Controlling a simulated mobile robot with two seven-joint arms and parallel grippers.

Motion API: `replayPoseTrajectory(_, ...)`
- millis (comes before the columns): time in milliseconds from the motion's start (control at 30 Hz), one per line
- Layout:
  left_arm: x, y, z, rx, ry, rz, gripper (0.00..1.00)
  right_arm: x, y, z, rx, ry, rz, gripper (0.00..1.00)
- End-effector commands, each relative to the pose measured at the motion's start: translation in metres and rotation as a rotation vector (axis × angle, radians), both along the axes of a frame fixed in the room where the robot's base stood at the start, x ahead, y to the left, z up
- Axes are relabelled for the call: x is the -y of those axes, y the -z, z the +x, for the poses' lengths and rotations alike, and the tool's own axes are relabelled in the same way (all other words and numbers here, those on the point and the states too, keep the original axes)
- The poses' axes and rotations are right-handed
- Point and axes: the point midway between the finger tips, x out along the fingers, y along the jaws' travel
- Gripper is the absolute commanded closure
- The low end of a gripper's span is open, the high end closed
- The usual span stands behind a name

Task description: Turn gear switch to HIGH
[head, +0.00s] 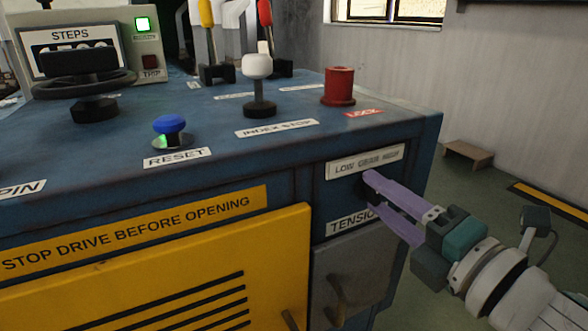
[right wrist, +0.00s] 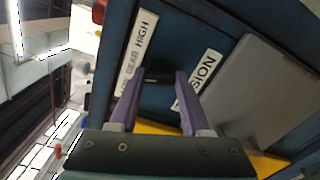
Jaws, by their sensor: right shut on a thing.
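The gear switch is a small dark handle (right wrist: 158,76) below the "LOW GEAR HIGH" label (head: 365,162) on the blue cabinet's front. That label also shows in the right wrist view (right wrist: 137,52). My right gripper (head: 374,192) reaches in from the right with its purple fingers at the panel. In the right wrist view its fingers (right wrist: 159,80) stand on both sides of the dark handle and are shut on it. In the head view the fingers hide the switch, and I cannot tell its exact angle. My left gripper is in neither view.
The "TENSION" label (head: 352,220) and a grey box (head: 352,270) with a handle sit just below. A yellow door (head: 170,275) is to the left.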

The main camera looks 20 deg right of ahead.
Motion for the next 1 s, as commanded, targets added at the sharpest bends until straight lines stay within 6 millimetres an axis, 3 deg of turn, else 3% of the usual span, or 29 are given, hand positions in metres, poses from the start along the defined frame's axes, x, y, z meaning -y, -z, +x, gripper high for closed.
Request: replayPoseTrajectory(1000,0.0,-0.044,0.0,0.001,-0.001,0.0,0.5,0.0,-0.001,0.0,-0.072,-0.001,0.919,1.0)
